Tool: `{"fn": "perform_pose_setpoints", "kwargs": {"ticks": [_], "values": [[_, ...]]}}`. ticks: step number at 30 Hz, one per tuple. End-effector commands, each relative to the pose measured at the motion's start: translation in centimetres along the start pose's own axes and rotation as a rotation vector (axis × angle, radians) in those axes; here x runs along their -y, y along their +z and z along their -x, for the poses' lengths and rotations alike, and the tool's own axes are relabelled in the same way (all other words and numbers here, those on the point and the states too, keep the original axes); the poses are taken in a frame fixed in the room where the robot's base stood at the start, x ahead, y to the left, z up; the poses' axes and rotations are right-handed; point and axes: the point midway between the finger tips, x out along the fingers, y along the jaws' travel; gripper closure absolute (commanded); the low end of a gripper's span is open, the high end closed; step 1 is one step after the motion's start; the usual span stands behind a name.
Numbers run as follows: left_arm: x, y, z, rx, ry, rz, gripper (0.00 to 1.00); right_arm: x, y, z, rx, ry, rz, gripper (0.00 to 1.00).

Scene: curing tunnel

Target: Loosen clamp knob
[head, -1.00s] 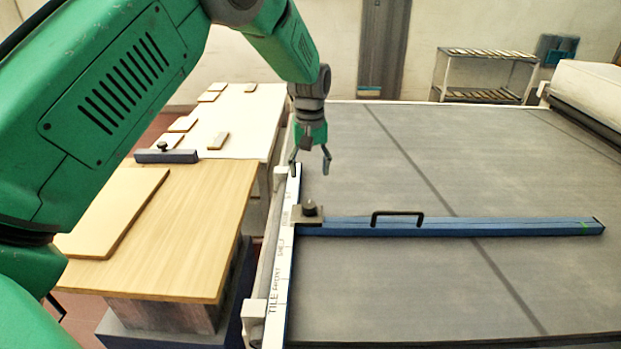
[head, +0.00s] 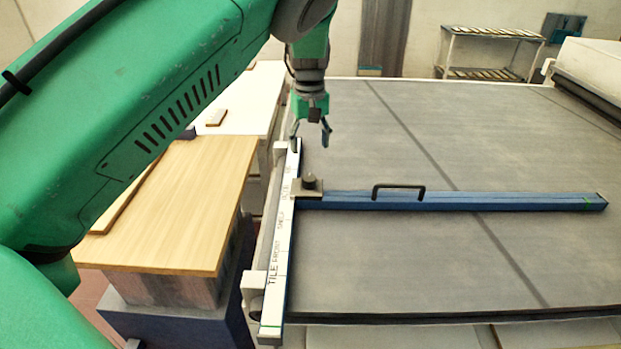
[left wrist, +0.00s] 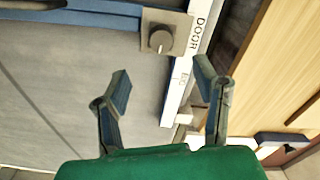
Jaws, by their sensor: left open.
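The dark clamp knob (head: 310,181) stands on a grey clamp plate (head: 298,190) where the blue bar (head: 470,201) meets the white marked rail (head: 280,240). In the left wrist view the knob (left wrist: 158,39) is a round cap on the square plate, beyond the fingertips. My left gripper (head: 310,138) is open and empty, pointing down above the rail just behind the knob and apart from it. Its two spread fingers (left wrist: 165,82) also show in the left wrist view. My right gripper is not in view.
A black handle (head: 398,187) stands on the blue bar. The grey slab surface (head: 400,260) is otherwise clear. A wooden table (head: 190,210) is at left, with a white surface (head: 245,105) behind it. A shelf rack (head: 490,50) stands at the back.

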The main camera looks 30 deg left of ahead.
Motion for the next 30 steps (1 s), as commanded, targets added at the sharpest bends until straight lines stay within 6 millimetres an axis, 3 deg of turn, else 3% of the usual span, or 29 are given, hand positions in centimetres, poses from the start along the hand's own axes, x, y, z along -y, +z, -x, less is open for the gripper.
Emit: {"fn": "perform_pose_setpoints", "kwargs": {"ticks": [9,15,28,29,30], "values": [[0.1,0.1,-6.9,0.001,-0.004,-0.001,0.45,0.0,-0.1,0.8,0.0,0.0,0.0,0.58],[0.1,0.1,-9.6,-0.001,-0.001,0.0,0.45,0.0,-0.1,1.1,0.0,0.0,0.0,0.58],[0.1,0.1,-10.7,-0.001,0.001,0.0,0.45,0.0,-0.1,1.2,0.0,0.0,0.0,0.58],[0.1,0.1,-10.7,-0.001,0.001,0.0,0.52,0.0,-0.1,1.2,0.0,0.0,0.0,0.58],[0.1,0.1,-10.7,-0.001,0.001,0.0,0.66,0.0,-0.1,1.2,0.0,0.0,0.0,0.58]]}}
